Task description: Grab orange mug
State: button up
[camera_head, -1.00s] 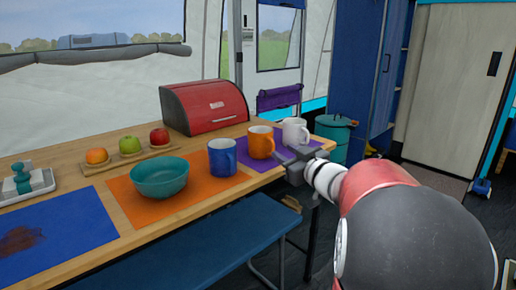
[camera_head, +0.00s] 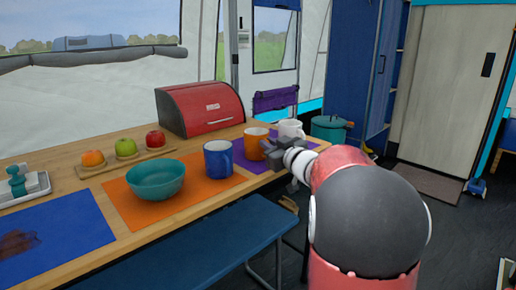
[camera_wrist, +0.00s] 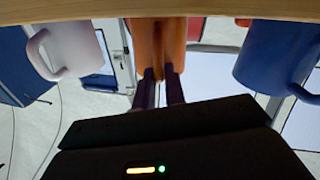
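The orange mug (camera_head: 256,141) stands upright on the table, between the blue mug (camera_head: 218,158) and the white mug (camera_head: 290,129). My gripper (camera_head: 267,150) is at its near right side and hides part of it. In the wrist view, which appears upside down, the orange mug (camera_wrist: 172,40) is straight ahead. Its handle points at my gripper (camera_wrist: 160,73). The two fingers are close together, one on each side of the handle, and look shut on it. The white mug (camera_wrist: 70,45) is on the left there and the blue mug (camera_wrist: 275,50) on the right.
A purple mat (camera_head: 240,160) lies under the mugs' end of the table. A teal bowl (camera_head: 156,180) sits on an orange mat (camera_head: 120,200). A red bread box (camera_head: 200,108) stands behind. A blue bench (camera_head: 190,255) runs along the table's near side.

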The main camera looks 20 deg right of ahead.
grip_shut()
notch_tip(320, 180, up, 20)
jog(key=p, duration=0.6)
jog(key=shift+p, duration=0.4)
dwell(0.5)
